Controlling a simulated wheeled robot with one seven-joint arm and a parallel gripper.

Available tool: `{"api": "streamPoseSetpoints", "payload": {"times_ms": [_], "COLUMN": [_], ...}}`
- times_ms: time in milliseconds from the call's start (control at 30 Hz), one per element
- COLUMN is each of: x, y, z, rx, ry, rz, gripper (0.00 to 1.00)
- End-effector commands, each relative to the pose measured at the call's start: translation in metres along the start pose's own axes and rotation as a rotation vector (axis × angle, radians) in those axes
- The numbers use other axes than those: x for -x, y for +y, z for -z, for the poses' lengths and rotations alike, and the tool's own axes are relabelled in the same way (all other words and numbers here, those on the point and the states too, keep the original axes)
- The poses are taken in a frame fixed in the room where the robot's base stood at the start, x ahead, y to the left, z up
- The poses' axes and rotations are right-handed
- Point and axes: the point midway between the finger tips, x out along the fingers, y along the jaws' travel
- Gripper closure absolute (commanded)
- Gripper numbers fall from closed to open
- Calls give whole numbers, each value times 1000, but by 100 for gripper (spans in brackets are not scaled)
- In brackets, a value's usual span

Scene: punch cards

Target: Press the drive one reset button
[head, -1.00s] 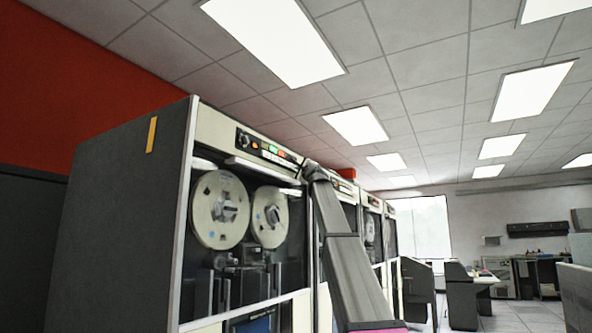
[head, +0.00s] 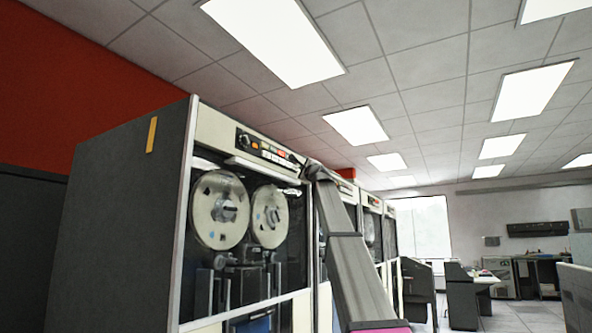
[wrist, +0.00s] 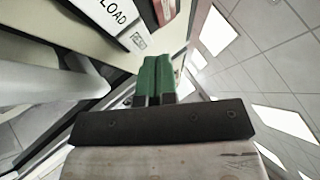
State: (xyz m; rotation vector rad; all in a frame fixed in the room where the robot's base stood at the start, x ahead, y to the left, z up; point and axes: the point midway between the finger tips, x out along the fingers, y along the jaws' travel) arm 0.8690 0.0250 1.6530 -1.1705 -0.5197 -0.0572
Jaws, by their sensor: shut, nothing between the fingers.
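The nearest tape drive (head: 188,220) stands at left in the head view, with two reels behind glass. Its control strip (head: 268,147) has a knob and coloured buttons along the top. In the wrist view, a white button marked LOAD (wrist: 112,14) and a smaller label (wrist: 138,41), perhaps reading RESET, are on the cream panel. My gripper (wrist: 158,62) has green fingers pressed together, empty, with tips close to that label. I cannot tell whether they touch the panel. In the head view my arm reaches up to the strip's right end, and the fingers cannot be made out.
More tape drives (head: 370,206) stand in a row behind my arm. Desks (head: 468,290) and a bright window (head: 422,228) lie farther back. The aisle floor to the right (head: 515,316) looks open.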

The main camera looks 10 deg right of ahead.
Motion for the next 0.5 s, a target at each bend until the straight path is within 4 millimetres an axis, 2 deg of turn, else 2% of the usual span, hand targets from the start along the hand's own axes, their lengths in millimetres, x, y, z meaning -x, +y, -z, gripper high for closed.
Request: {"api": "streamPoseSetpoints", "payload": {"times_ms": [500], "x": [6], "y": [-4], "z": [4], "rx": [-1], "ry": [1], "rz": [1], "gripper": [100]}}
